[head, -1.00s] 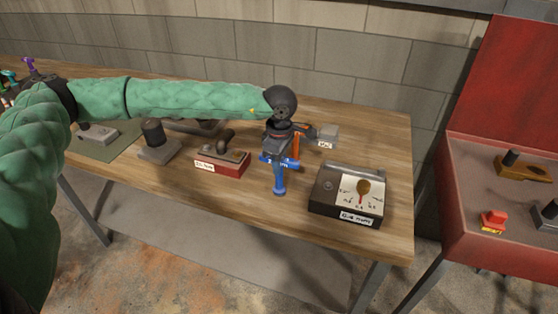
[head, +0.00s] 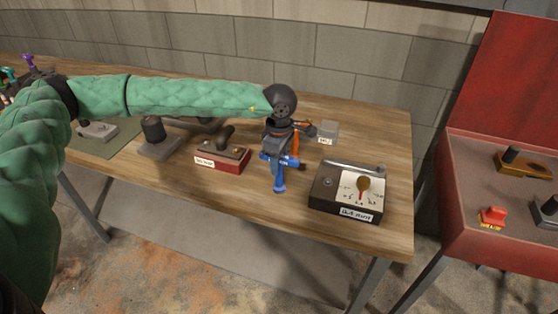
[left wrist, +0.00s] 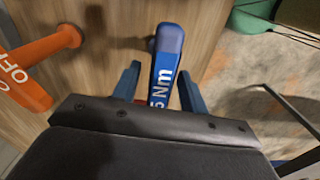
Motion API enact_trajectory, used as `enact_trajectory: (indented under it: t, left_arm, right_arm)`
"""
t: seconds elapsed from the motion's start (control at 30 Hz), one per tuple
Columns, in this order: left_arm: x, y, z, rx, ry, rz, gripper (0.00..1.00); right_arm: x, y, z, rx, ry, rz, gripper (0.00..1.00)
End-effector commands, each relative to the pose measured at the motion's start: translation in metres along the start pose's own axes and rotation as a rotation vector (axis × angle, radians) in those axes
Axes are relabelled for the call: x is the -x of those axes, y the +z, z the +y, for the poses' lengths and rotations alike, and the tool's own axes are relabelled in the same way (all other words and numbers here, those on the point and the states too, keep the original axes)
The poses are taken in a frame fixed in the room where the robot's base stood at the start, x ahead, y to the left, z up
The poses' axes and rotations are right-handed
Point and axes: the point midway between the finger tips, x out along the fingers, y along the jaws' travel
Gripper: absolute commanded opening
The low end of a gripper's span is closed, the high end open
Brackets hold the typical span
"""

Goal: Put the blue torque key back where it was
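The blue torque key (head: 279,183), with white lettering ending in "5 Nm" seen in the left wrist view (left wrist: 162,80), is between the two blue fingers of my left gripper (head: 279,160). The fingers flank the key on both sides in the left wrist view (left wrist: 160,85), and it appears to be gripped. Its far end points away from my wrist, above the wooden bench (head: 240,201). Part of the key near the palm is hidden. My right gripper is out of view.
An orange lever (left wrist: 25,72) marked OFF stands beside the key. A gauge box (head: 325,199) sits at right and a red-fronted box (head: 222,163) at left. A small grey block (head: 325,130) lies behind. A red cabinet (head: 502,220) stands farther right. Bare bench lies in front.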

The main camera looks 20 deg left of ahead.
Motion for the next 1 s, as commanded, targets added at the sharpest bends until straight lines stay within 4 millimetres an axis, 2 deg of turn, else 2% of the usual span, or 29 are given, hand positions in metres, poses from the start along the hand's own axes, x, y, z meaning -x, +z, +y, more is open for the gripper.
enact_trajectory:
  t: [0.33,0.47,0.57,0.67,0.77,1.0]
  left_arm:
    - [0.002,0.000,0.000,0.000,0.000,0.000,0.43]
    - [0.005,0.000,0.000,0.000,0.001,0.000,0.43]
    - [0.013,0.000,0.001,0.000,0.002,-0.001,0.43]
    - [0.022,0.000,0.001,0.000,0.002,0.000,0.43]
    - [0.034,0.000,0.000,0.000,0.002,0.000,0.43]
    - [0.071,0.000,0.001,0.001,0.002,0.000,0.43]
  right_arm:
    - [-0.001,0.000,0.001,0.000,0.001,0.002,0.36]
    - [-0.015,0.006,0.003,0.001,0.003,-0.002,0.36]
    - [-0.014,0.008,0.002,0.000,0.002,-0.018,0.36]
    - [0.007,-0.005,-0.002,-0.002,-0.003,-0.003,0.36]
    - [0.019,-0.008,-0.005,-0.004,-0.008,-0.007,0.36]
    - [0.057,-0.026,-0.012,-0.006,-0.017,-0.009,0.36]
